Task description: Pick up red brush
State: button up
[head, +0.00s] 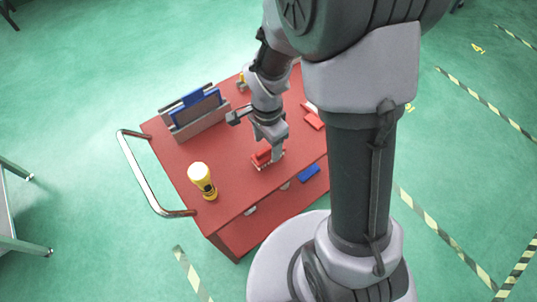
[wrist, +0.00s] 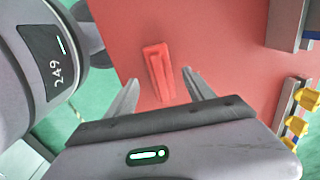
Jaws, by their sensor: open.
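The red brush (head: 261,157) lies on the red top of a cart (head: 225,195), towards its near side. A pale strip, perhaps bristles, shows along its lower edge. My gripper (head: 271,146) is above it, pointing down, and partly covers it in the head view. In the wrist view the brush (wrist: 158,70) lies lengthwise between my two spread fingers (wrist: 161,78), with clear gaps on both sides. The fingers are open and hold nothing. I cannot tell the exact height of the fingertips above the cart.
A yellow torch (head: 202,181) stands near the cart's left corner. A grey holder with a blue item (head: 196,108) stands at the back left. A blue object (head: 309,173) and another red object (head: 313,121) lie to the right. A metal handle (head: 140,175) rims the left side.

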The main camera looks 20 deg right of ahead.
aim_at(269, 147)
jog(key=f+b, duration=0.1)
jog(key=f, duration=0.2)
jog(key=f+b, duration=0.1)
jog(key=f, duration=0.1)
jog(key=shift+w+d+b, duration=0.1)
jog(key=shift+d+b, duration=0.2)
jog(key=shift+r, duration=0.15)
grip_shut()
jog(key=shift+r+p, duration=0.55)
jog(key=shift+r, duration=0.05)
notch_tip(269, 147, up, 3)
jog(key=shift+f+p, duration=0.1)
jog(key=shift+p, duration=0.75)
jog(key=s+d+p, duration=0.1)
jog(key=s+d, duration=0.3)
jog(key=d, duration=0.2)
jog(key=s+d+r+p, duration=0.1)
jog(key=s+d+p, duration=0.1)
jog(key=s+d, duration=0.2)
jog(key=d, duration=0.3)
jog(key=shift+s+d, duration=0.2)
jog(key=shift+s, duration=0.1)
